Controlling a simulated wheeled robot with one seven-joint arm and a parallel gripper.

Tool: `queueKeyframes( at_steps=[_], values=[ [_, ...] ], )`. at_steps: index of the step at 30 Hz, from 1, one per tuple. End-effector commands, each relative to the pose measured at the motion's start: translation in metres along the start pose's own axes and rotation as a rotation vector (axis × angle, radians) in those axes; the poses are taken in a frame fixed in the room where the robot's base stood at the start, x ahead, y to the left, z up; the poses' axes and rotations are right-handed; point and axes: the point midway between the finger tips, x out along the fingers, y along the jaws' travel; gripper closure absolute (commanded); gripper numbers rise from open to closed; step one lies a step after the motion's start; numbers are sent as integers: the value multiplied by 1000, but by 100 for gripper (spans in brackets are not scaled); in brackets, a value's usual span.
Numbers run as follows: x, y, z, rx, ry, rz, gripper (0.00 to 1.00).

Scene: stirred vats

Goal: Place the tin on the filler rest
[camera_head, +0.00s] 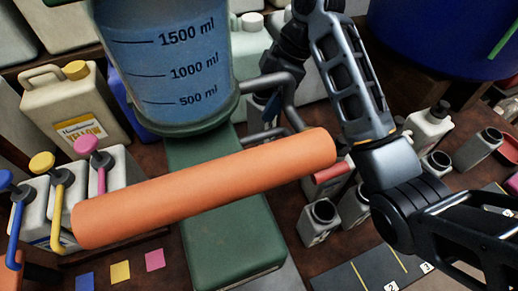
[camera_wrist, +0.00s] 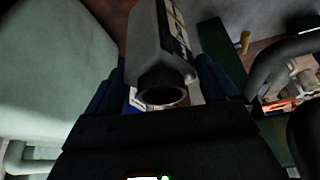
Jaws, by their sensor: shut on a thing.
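In the wrist view a pale grey tin (camera_wrist: 150,40) with a dark round mouth and a printed label sits between the two blue fingers of my gripper (camera_wrist: 163,92), which is shut on it. In the head view my arm bends over behind the measuring vat; my gripper and the held tin are mostly hidden there. The vat (camera_head: 190,75) holds blue liquid and stands on a green base (camera_head: 235,240). A bent grey pipe (camera_head: 285,100) shows at its right and appears in the wrist view (camera_wrist: 285,55). I cannot make out the filler rest for certain.
A thick orange cylinder (camera_head: 205,188) crosses in front of the green base. Several open grey tins, one (camera_head: 320,220) near the base, stand at right. Pump bottles, one with a pink top (camera_head: 87,145), stand at left. A big blue drum (camera_head: 440,35) is back right.

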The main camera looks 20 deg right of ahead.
Motion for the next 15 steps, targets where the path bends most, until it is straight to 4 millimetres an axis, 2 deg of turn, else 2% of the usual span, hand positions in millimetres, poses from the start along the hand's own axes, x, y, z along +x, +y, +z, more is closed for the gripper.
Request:
queueKeyframes(
  at_steps=[1,4,12,15],
  values=[
    [21,-1,7,1,1,-3,67],
    [42,-1,17,1,1,-2,67],
    [79,0,35,4,-1,0,67],
    [85,0,37,3,-1,1,67]
  ],
)
